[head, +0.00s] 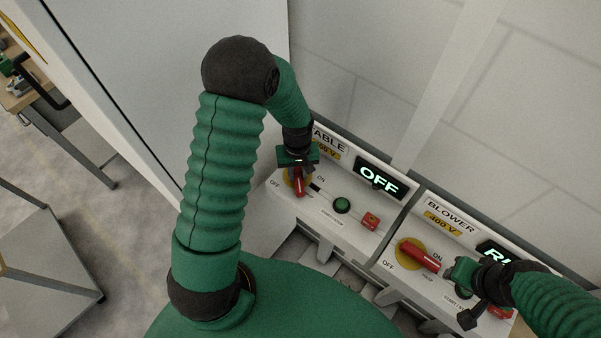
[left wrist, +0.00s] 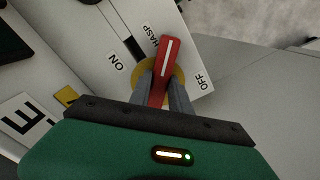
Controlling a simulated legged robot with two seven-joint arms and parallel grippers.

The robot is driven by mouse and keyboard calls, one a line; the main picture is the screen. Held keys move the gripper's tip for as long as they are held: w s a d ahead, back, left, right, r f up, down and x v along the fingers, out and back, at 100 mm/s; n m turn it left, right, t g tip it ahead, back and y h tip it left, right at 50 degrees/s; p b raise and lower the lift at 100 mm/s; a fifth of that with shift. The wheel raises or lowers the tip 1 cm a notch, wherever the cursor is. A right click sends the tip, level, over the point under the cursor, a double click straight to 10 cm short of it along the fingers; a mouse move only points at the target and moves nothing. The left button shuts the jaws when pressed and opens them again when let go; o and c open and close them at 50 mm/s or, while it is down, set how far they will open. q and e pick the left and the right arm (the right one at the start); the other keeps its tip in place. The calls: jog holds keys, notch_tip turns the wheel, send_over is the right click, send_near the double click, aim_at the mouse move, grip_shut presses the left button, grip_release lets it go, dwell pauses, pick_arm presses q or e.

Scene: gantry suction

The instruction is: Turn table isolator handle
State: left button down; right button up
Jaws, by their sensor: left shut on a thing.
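The table isolator handle (head: 299,186) is a red bar on a yellow disc at the left end of the panel marked TABLE. My left gripper (head: 298,172) reaches down onto it. In the left wrist view its fingers (left wrist: 161,88) are shut on the red handle (left wrist: 169,58), one on each side. The handle's free end points between the HASP and OFF marks, away from ON. The table display (head: 379,179) reads OFF. My right gripper (head: 478,287) is over the blower panel, to the right of that panel's handle; its fingers are unclear.
On the table panel are a green button (head: 341,205) and a red part (head: 370,220). The blower panel's red handle (head: 420,257) is on the right; its display (head: 494,252) is partly hidden by my right arm. A large pale cabinet (head: 190,80) stands at left.

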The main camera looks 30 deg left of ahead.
pick_arm(q)
jog(key=m, duration=0.2)
jog(key=a+m, duration=0.1)
jog(key=m, duration=0.2)
jog(key=shift+w+r, duration=0.2)
jog(key=shift+a+m+p, duration=0.15)
jog(key=shift+m+p, duration=0.3)
jog(key=shift+m, duration=1.55)
pick_arm(e)
jog(key=shift+a+r, duration=0.3)
jog(key=shift+r, duration=0.25)
pick_arm(q)
jog(key=shift+f, duration=0.1)
jog(key=c, duration=1.5)
grip_release()
jog(key=shift+c, duration=0.2)
jog(key=shift+o, duration=1.3)
jog(key=shift+f, duration=0.1)
jog(key=shift+o, duration=0.4)
jog(key=shift+w+f, duration=0.1)
jog(key=shift+w, duration=0.05)
pick_arm(e)
jog(key=shift+w+a+f, duration=0.1)
jog(key=shift+w, duration=0.3)
